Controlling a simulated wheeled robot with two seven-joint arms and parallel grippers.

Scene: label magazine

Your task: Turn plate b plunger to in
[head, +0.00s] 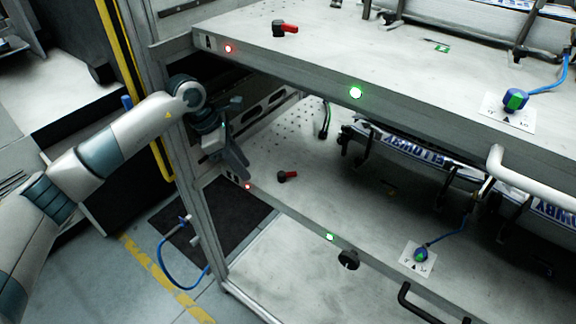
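The lower plate (300,225) slides out under an upper plate (330,45) marked with a small label at its left corner. A round black knob (348,260) sits on the lower plate's front edge, right of a green light; it looks like the plunger, but I cannot read its position. A red-handled black lever (288,176) stands on the lower plate near its left corner. My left gripper (238,168) hangs near that corner, left of the lever and apart from the knob. Its fingers are dark and overlap, so their opening is unclear. My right gripper is out of view.
A red light (248,187) and a green light (329,237) show on the lower edge. A blue-green knob (421,255) sits on a white label. The upper plate overhangs the lower one. A metal frame post (180,165) stands beside my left arm. A black handle (425,305) projects at the front.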

